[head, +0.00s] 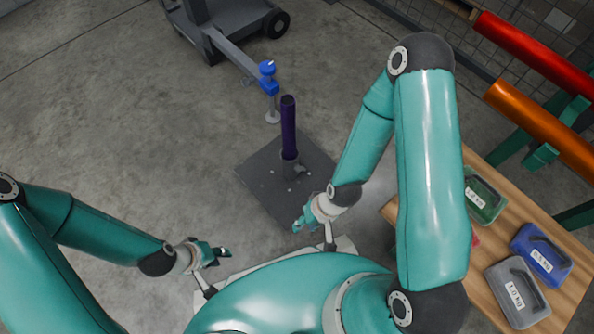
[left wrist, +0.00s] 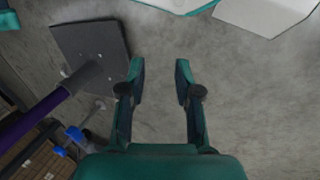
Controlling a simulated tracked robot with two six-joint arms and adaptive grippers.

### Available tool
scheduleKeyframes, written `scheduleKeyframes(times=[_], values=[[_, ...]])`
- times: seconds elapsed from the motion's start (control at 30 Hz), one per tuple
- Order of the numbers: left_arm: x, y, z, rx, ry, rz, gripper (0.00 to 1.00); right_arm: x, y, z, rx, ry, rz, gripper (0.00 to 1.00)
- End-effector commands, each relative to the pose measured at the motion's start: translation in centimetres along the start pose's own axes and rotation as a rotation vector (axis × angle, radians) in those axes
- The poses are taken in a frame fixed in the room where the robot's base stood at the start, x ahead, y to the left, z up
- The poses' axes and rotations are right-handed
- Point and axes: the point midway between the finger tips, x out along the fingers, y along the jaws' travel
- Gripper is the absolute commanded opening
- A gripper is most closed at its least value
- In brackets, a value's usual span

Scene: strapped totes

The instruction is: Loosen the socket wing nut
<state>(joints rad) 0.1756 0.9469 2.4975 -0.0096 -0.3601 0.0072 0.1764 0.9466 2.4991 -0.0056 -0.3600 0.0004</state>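A purple post (head: 289,130) stands upright in a grey socket (head: 289,167) on a dark square base plate (head: 262,182). A small part juts from the socket's right side; I cannot tell if it is the wing nut. The left wrist view shows the post (left wrist: 30,122), socket (left wrist: 80,77) and plate (left wrist: 103,42) at the left. My left gripper (head: 222,253) is left of and nearer than the plate. Its fingers (left wrist: 160,78) are apart with only floor between them. My right gripper (head: 299,226) is over the plate's near edge, apart from the socket; its fingers are too small to judge.
A wheeled stand (head: 215,38) reaches a bar with a blue clamp (head: 268,78) toward the post. A wooden table (head: 553,238) at the right holds green, blue and grey cases. Red and orange tubes (head: 540,125) lie on a rack behind. The floor at left is clear.

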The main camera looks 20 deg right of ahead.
Motion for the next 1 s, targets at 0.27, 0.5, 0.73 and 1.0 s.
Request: scheduleKeyframes(times=[0.27, 0.5, 0.73, 1.0], values=[[3.0, 5.4, -5.1, -0.034, 0.096, 0.103, 0.33, 0.1, 0.1, 0.0, 0.001, 0.000, 0.000, 0.38], [6.2, 14.4, -11.0, -0.091, 0.148, 0.319, 0.33, 0.3, 0.1, 0.0, 0.000, 0.000, 0.000, 0.38], [7.6, 20.2, -12.5, -0.124, 0.108, 0.447, 0.33, 0.4, 0.1, 0.0, 0.000, 0.001, 0.000, 0.38], [9.9, 21.9, -12.8, -0.132, 0.094, 0.466, 0.33, 1.5, 0.5, 0.0, 0.000, 0.001, 0.000, 0.38]])
